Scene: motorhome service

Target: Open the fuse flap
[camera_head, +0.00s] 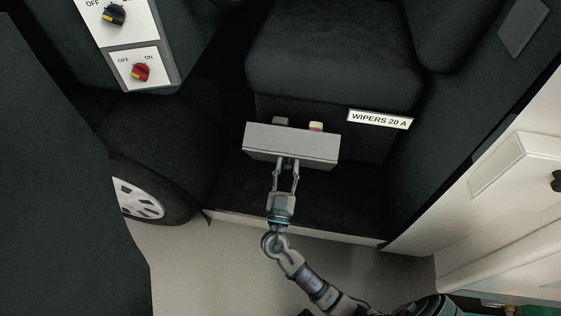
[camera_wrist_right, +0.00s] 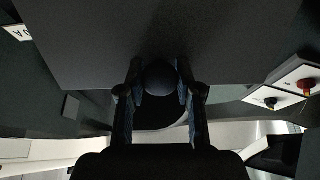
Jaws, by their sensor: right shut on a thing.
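The fuse flap (camera_head: 270,138) is a light grey panel below the black seat. It stands tilted out, and a grey fuse (camera_head: 281,121) and a cream and orange fuse (camera_head: 316,126) show just beyond its upper edge. My right gripper (camera_head: 286,169) is at the flap's near face. In the wrist view the flap (camera_wrist_right: 110,45) is a broad dark plate, and my right gripper (camera_wrist_right: 160,80) is shut on its round dark knob (camera_wrist_right: 160,75), one finger on each side. The rest of the fuse space is hidden behind the flap. My left gripper is out of view.
A label "WIPERS 20 A" (camera_head: 379,119) is right of the flap. A panel with a black switch (camera_head: 114,15) and a red switch (camera_head: 141,72) stands upper left. A wheel (camera_head: 138,198) is at left. Pale floor (camera_head: 200,270) lies clear below.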

